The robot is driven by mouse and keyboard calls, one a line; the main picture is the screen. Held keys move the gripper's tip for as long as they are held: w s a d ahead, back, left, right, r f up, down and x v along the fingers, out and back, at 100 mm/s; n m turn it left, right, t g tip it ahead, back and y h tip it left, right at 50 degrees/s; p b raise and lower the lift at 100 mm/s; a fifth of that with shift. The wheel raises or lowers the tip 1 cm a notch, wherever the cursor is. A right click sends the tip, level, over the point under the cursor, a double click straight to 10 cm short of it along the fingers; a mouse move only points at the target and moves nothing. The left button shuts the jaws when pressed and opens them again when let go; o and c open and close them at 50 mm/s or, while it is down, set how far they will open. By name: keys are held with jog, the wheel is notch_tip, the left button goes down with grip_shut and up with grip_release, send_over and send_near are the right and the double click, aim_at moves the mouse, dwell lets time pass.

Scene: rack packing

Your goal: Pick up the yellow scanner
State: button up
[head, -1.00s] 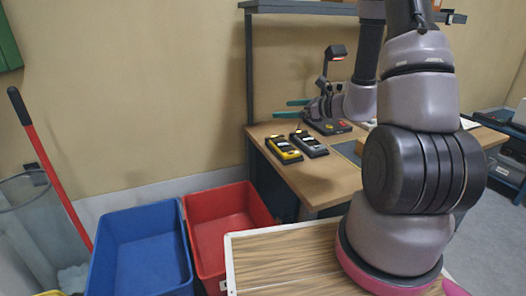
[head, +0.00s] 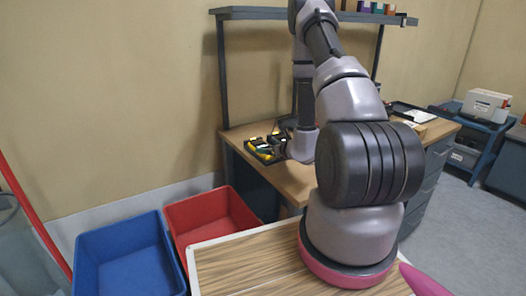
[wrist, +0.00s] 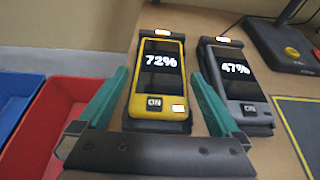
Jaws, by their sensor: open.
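The yellow scanner (wrist: 160,108) sits in a dark cradle on the wooden bench, its screen reading 72%. Its yellow edge also shows in the head view (head: 263,152), partly covered by my arm's end. My gripper (wrist: 160,75) is open. Its two teal fingers stand on the left and right of the yellow scanner in the wrist view, with nothing held. Whether they touch it, or how high they are above the bench, I cannot tell. A grey scanner (wrist: 237,95) reading 47% lies just right of the right finger.
A red bin (head: 212,215) and a blue bin (head: 130,258) stand on the floor left of the bench (head: 296,180). A shelf (head: 300,14) spans above the bench.

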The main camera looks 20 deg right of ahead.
aim_at(264, 147)
jog(key=x, duration=0.4)
jog(key=shift+w+f, duration=0.3)
jog(key=c, duration=1.3)
jog(key=shift+r, duration=0.15)
